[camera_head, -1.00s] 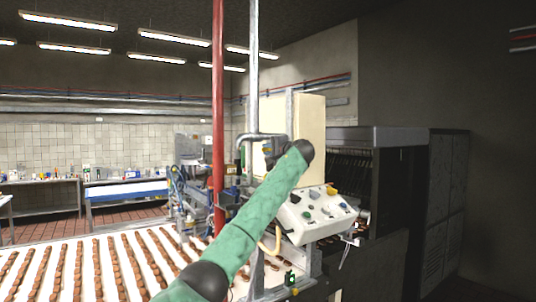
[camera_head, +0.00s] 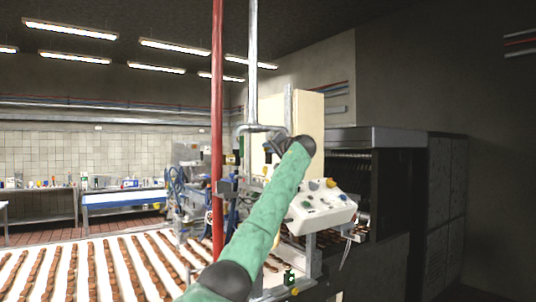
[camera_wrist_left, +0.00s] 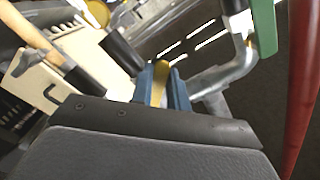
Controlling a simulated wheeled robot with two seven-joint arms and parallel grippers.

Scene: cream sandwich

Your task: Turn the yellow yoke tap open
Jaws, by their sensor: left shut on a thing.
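The yellow yoke tap (camera_wrist_left: 160,84) shows as a narrow yellow piece between the blue fingers of my left gripper (camera_wrist_left: 162,86) in the left wrist view. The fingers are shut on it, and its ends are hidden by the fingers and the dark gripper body. A bent grey metal pipe (camera_wrist_left: 232,72) runs close on the right. In the head view my green left arm reaches up to the pipework, with the gripper mostly hidden beyond the black wrist. I cannot make out the tap there. My right gripper is not in view.
A red vertical pipe (camera_head: 217,110) and a grey vertical pipe (camera_head: 253,70) stand close to my left arm. A white control panel (camera_head: 322,208) with knobs is right of the arm. A conveyor (camera_head: 66,285) with rows of brown pieces fills the lower left.

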